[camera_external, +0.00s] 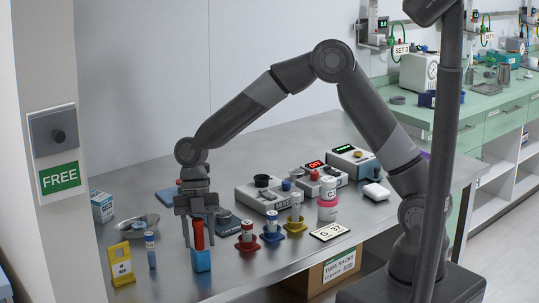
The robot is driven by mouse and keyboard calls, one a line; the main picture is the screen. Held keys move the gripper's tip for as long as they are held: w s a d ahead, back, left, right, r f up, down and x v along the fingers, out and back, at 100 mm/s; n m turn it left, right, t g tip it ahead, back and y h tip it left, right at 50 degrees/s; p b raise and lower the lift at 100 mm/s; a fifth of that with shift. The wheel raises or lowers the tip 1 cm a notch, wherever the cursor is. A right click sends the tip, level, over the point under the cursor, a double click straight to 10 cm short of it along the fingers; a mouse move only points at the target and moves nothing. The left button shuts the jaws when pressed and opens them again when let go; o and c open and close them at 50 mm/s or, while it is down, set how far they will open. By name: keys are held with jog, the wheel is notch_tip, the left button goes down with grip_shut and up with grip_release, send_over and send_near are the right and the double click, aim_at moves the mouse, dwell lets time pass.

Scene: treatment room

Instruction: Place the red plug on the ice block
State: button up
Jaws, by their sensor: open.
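A red cylinder (199,236), which looks like the red plug, stands upright at the top of a bright blue block (201,261) near the front edge of the table. The blue block may be the ice block. My gripper (198,241) points down with its jaws apart, one finger on each side of the red cylinder. The upper end of the cylinder is partly hidden by the gripper. I cannot tell whether the fingers touch it.
A yellow stand (121,264) and a blue tube (151,250) are left of the block. A metal dish (138,224) lies behind them. Vials in red (246,243), blue and yellow holders stand to the right. A grey device (268,196) stands behind.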

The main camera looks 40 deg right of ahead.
jog(key=v, duration=1.2)
jog(key=s+d+r+m+t, duration=0.1)
jog(key=d+r+m+t, duration=0.15)
jog(key=d+m, duration=0.4)
jog(key=s+d+r+m+t+h, duration=0.15)
jog(key=d+r+m, duration=0.25)
jog(key=d, duration=0.5)
jog(key=s+d+r+m+t, duration=0.2)
jog(key=d+r+m, duration=0.1)
jog(key=d+m, duration=0.4)
jog(key=s+d+m+t, duration=0.3)
jog(key=s+d+m, duration=0.9)
jog(key=d, duration=0.4)
jog(key=shift+d+f+m+t, duration=0.3)
jog(key=shift+d+f+m, duration=0.1)
jog(key=shift+m, duration=0.15)
